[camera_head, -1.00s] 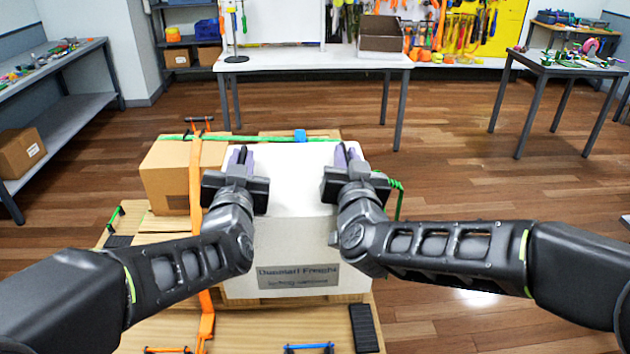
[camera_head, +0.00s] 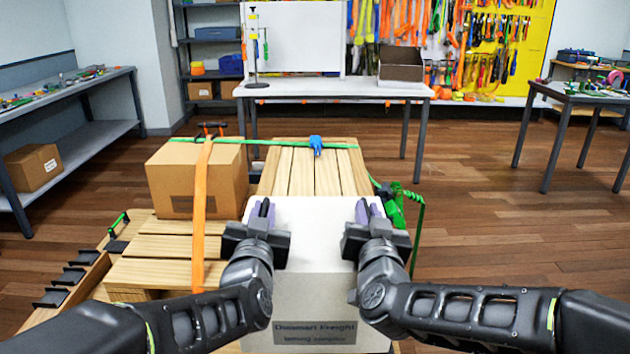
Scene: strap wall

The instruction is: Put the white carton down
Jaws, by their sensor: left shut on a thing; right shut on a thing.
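The white carton (camera_head: 313,258) is in the lower middle of the head view, with a dark printed label (camera_head: 314,333) on its near face. My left gripper (camera_head: 262,212) is shut on the carton's left side near its top. My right gripper (camera_head: 366,213) is shut on its right side. The carton is upright and in front of the bare slats of a wooden pallet (camera_head: 312,174). Its underside is hidden, so I cannot tell whether it touches anything below.
A brown box (camera_head: 172,178) stands on the pallet at left under an orange strap (camera_head: 201,210). A green strap (camera_head: 270,143) crosses the pallet's far end and hangs loosely at right. A white table (camera_head: 335,88) stands behind. The floor at right (camera_head: 510,240) is clear.

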